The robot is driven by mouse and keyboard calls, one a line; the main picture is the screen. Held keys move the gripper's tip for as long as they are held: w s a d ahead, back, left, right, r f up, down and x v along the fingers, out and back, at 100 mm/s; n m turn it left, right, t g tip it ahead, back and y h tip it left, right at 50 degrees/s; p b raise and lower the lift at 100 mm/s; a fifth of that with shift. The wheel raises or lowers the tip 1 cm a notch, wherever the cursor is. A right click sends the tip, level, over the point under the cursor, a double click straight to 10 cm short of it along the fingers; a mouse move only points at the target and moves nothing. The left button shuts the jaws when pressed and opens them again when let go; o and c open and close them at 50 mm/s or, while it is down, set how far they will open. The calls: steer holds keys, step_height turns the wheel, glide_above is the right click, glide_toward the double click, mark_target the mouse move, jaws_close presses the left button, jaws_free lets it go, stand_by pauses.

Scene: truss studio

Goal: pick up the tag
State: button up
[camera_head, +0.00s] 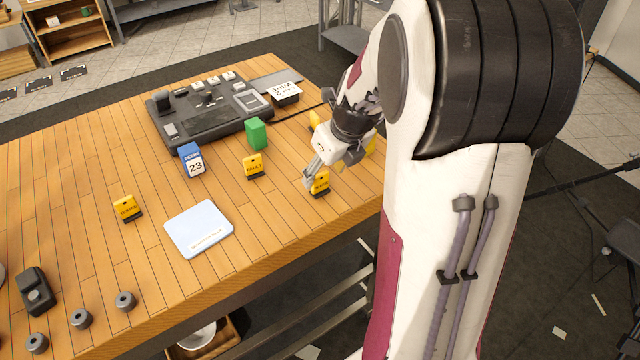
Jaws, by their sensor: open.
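Several small yellow tags with black bases stand on the wooden table. One tag (320,182) is right at the fingertips of my gripper (312,178), near the table's right edge. I cannot tell whether the fingers touch it or stand around it. A second tag (252,166), which seems to read "FAULT", stands to the left of the gripper. A third tag (127,208) stands farther left. My gripper points down and is open. More yellow pieces (370,146) show behind the gripper, partly hidden by it.
A green block (257,134), a blue-and-white calendar block (191,160) and a dark control console (209,112) stand behind. A pale blue pad (199,229) lies in front. Several grey cylinders (80,319) and a black device (35,290) are at front left. My arm hides the right side.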

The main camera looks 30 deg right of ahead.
mark_target(322, 179)
steer(key=shift+x, duration=2.55)
steer(key=shift+s, duration=0.1)
steer(key=c, duration=1)
